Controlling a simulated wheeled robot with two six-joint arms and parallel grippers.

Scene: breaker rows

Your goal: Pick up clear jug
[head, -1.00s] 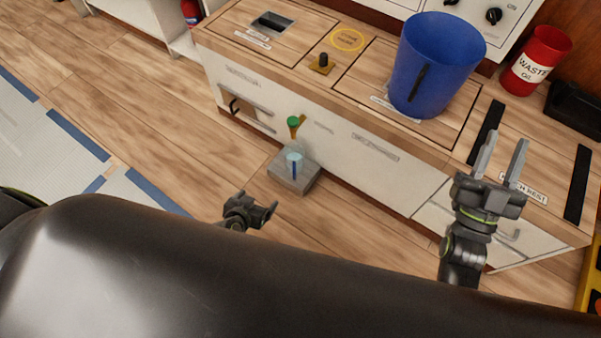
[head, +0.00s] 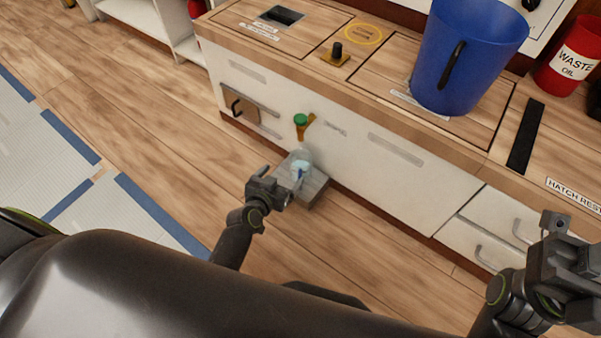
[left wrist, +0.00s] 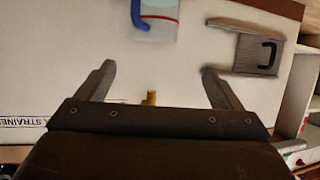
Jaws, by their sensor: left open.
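The clear jug (head: 301,161), see-through with a blue handle, stands on a grey block (head: 309,190) on the floor, below a tap with a green knob (head: 301,120). My left gripper (head: 278,186) is just in front of the jug on the near left side, apart from it as far as I can tell. In the left wrist view the jug (left wrist: 158,22) is at the top edge, cut off, beyond the open, empty fingers (left wrist: 155,85). My right gripper (head: 565,262) is at the right edge; its fingers are not clear.
The white cabinet (head: 400,165) with a wooden top runs behind the jug. A large blue bucket (head: 465,60) and a red waste oil can (head: 572,60) stand on top. The wooden floor (head: 160,130) on the left is clear.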

